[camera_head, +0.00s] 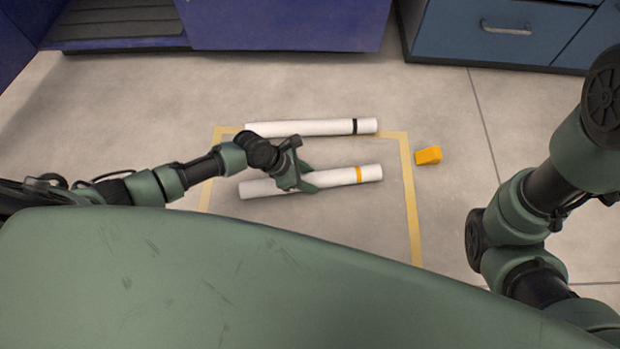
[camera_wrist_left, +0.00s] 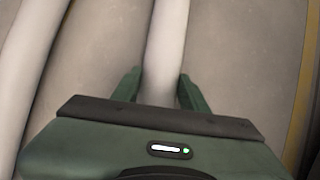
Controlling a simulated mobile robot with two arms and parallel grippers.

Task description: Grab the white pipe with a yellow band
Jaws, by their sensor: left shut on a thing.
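The white pipe with a yellow band (camera_head: 335,178) lies on the floor inside the taped area, its banded end to the right. My left gripper (camera_head: 307,183) is over the middle of this pipe and shut on it. In the left wrist view the pipe (camera_wrist_left: 165,45) runs between the two green fingers (camera_wrist_left: 158,92), with a finger on each side. The yellow band is not seen in that view. My right gripper is not in view; only the right arm shows at the right.
A white pipe with a black band (camera_head: 315,128) lies behind, roughly parallel; my left arm passes near its left end. Yellow tape (camera_head: 410,195) marks the floor. A small orange block (camera_head: 428,155) lies right of the tape. Blue cabinets (camera_head: 500,35) stand at the back.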

